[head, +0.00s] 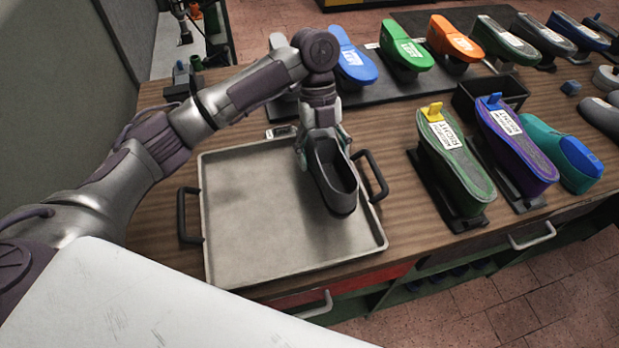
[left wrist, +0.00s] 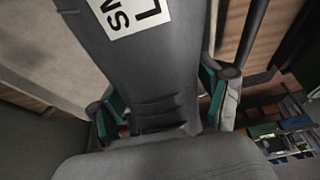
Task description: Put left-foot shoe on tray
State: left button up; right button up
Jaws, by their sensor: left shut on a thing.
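A dark grey shoe (head: 330,175) is over the right part of the grey metal tray (head: 245,225) in the head view. My left gripper (head: 318,150) is shut on the shoe near its far end. The shoe points toward the front of the tray; I cannot tell whether it touches the tray floor. In the left wrist view the shoe (left wrist: 150,75) fills the middle, with a white label on it. The green-edged fingers of my left gripper (left wrist: 160,100) lie on both sides of it. My right gripper is not in view.
The tray has black handles at left (head: 189,215) and right (head: 372,177). Right of it stand lasts on black stands, one green (head: 455,160) and one purple (head: 517,145). A row of coloured lasts stands on a dark mat (head: 375,93) behind. The tray's left part is bare.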

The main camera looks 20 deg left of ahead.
aim_at(308, 146)
pick_arm(q)
jog(key=s+f, duration=0.1)
jog(key=s+a+f, duration=0.1)
jog(key=s, duration=0.1)
jog(key=shift+s+p, duration=0.15)
jog(key=shift+p, duration=0.2)
notch_tip(308, 146, down, 3)
jog(key=shift+f+p, duration=0.15)
jog(key=shift+p, duration=0.45)
jog(key=shift+a+f, duration=0.1)
jog(key=shift+f, duration=0.35)
jog(key=o, duration=1.4)
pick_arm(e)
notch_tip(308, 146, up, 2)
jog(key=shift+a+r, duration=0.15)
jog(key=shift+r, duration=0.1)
pick_arm(q)
jog(key=b+v, duration=0.3)
jog(key=v, duration=0.8)
jog(key=shift+w+a+r, duration=0.15)
jog(key=shift+w+r, duration=0.05)
jog(key=shift+r, duration=0.3)
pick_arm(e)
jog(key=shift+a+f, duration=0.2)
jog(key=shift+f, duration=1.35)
